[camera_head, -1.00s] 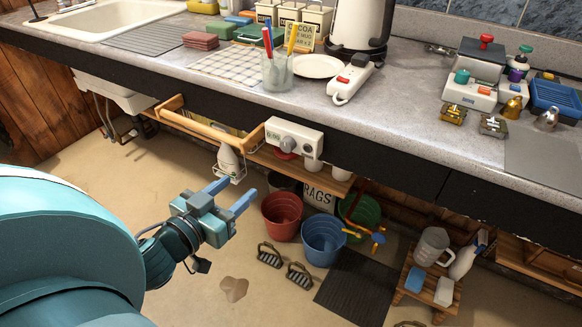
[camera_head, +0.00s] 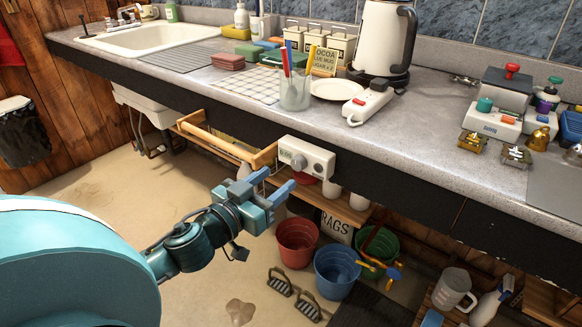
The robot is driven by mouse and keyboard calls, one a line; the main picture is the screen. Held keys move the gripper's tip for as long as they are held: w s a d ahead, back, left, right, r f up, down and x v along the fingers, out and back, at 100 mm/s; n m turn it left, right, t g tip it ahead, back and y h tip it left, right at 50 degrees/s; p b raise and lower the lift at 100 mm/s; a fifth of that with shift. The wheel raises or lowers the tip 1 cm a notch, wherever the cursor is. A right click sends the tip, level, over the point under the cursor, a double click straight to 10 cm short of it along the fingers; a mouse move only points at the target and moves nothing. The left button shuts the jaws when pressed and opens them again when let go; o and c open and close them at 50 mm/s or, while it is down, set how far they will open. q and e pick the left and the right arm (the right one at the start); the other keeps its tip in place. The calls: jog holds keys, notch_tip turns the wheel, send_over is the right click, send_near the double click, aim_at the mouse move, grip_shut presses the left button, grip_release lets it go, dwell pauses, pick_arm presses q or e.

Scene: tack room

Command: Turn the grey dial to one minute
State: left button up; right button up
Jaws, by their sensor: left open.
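The grey dial (camera_head: 297,162) sits on the front of a white box (camera_head: 321,160) fixed to the dark front edge of the counter, near the middle of the head view. The marks around the dial are too small to read. My left gripper (camera_head: 276,179) is open, with its blue fingers pointing up and right toward the box. It is just below and left of the dial in the picture, with nothing seen between the fingers. I cannot tell the exact gap to the dial. My right gripper is not in view.
A wooden rail (camera_head: 222,140) sticks out left of the box. A red bucket (camera_head: 297,240), a blue bucket (camera_head: 336,270) and a green bucket (camera_head: 384,246) stand below. A glass of pens (camera_head: 295,94) and a power strip (camera_head: 368,103) are on the counter above.

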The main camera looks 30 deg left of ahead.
aim_at(296, 164)
pick_arm(q)
jog(key=shift+w+d, duration=0.15)
jog(key=shift+w, duration=1.4)
jog(key=shift+w+d, duration=0.1)
jog(key=shift+w, duration=1.4)
jog(key=shift+c, duration=0.4)
jog(key=c, duration=0.9)
jog(key=shift+m+p, duration=0.4)
